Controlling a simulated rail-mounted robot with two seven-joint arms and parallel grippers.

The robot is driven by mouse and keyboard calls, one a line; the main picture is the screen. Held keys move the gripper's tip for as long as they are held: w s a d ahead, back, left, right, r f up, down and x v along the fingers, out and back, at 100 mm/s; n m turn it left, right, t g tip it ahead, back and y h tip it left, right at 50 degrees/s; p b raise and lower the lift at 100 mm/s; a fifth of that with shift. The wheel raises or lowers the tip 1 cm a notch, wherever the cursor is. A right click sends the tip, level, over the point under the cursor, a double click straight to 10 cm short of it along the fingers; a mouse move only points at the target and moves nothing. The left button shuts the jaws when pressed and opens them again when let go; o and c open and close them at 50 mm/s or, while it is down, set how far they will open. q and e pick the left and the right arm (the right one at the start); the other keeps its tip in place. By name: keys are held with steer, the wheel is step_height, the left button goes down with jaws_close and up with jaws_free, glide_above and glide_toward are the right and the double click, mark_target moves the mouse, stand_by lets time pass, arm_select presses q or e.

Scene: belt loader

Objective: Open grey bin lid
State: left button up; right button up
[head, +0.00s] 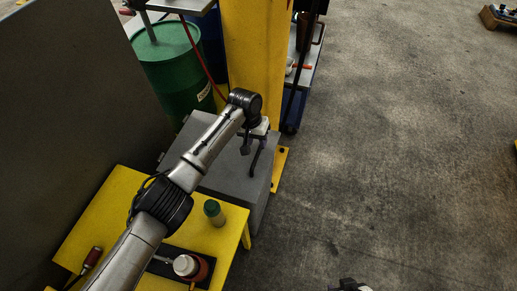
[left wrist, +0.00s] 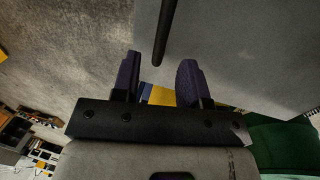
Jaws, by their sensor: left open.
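The grey bin (head: 228,182) stands beyond the yellow table, and its flat lid lies closed. The lid also fills the upper right of the left wrist view (left wrist: 235,50). A thin dark bar, seemingly the lid's handle (left wrist: 167,25), runs along the lid's edge. My left gripper (head: 252,145) is over the lid near its right side. In the left wrist view its two fingers (left wrist: 158,75) are apart, with the bar's end showing between their tips. Contact cannot be told. A small dark part at the head view's bottom edge may be my right gripper (head: 350,285), mostly cut off.
The yellow table (head: 105,210) holds a green-capped bottle (head: 214,212) and a white-topped container (head: 186,265). A green drum (head: 178,72) and a yellow post (head: 254,50) stand behind the bin. Open concrete floor (head: 400,150) lies to the right.

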mark_target(259, 148)
arm_select(q)
steer(key=shift+s+d+f+b, duration=0.1)
steer(key=shift+f+b, duration=0.15)
steer(key=shift+f, duration=0.35)
steer(key=shift+w+d+f+b, duration=0.1)
steer(key=shift+d+f+b, duration=0.1)
steer(key=shift+f, duration=0.4)
steer(key=shift+s+d+f+b, duration=0.1)
steer(key=shift+f+b, duration=0.15)
steer(key=shift+f, duration=0.35)
steer(key=shift+c, duration=0.2)
jaws_close()
